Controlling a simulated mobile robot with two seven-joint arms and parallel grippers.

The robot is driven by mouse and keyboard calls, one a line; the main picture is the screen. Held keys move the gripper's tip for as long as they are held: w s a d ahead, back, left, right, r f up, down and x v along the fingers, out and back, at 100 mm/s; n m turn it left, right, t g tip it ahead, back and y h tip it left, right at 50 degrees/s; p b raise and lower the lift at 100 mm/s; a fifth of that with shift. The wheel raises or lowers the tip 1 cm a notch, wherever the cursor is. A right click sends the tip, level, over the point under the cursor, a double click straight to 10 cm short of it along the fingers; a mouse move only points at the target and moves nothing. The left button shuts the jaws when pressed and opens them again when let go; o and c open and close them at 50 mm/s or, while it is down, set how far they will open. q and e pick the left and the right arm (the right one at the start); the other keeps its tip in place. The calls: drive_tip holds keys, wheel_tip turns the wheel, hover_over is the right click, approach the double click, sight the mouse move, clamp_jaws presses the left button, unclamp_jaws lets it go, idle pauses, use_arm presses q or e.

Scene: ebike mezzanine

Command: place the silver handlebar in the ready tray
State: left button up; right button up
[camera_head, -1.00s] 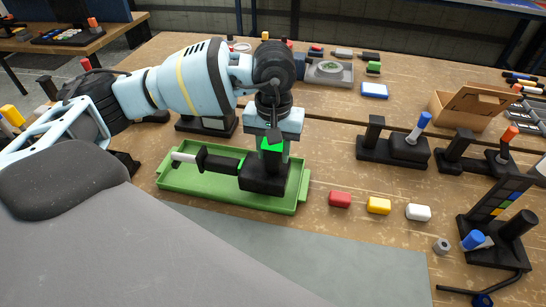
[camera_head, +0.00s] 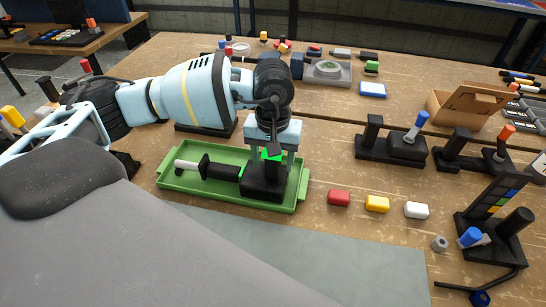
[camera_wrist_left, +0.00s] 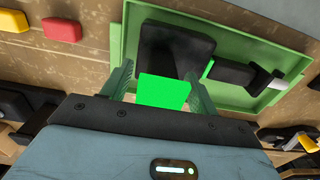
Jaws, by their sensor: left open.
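The silver handlebar (camera_head: 222,171) is a black piece with a pale silver tip at its left end, a chunky black block at its right end and bright green patches. It lies inside the green tray (camera_head: 218,203), its bar pointing left. My left gripper (camera_head: 272,160) points down over the block end, its fingers open on either side of it. In the left wrist view the open fingers (camera_wrist_left: 161,88) flank a bright green face, with the black bar (camera_wrist_left: 235,74) reaching right inside the tray (camera_wrist_left: 118,50). My right gripper is out of view.
Red (camera_head: 339,198), yellow (camera_head: 377,203) and white (camera_head: 416,210) blocks stand right of the tray. Black fixtures with blue (camera_head: 422,121) and orange (camera_head: 506,131) tips stand farther right. A cardboard box (camera_head: 470,106) is behind. A grey mat (camera_head: 310,255) lies in front.

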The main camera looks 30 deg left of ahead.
use_arm(q)
wheel_tip(320, 180, up, 12)
drive_tip(key=shift+r+b, duration=0.15)
drive_tip(key=shift+b, duration=0.35)
idle(0.4)
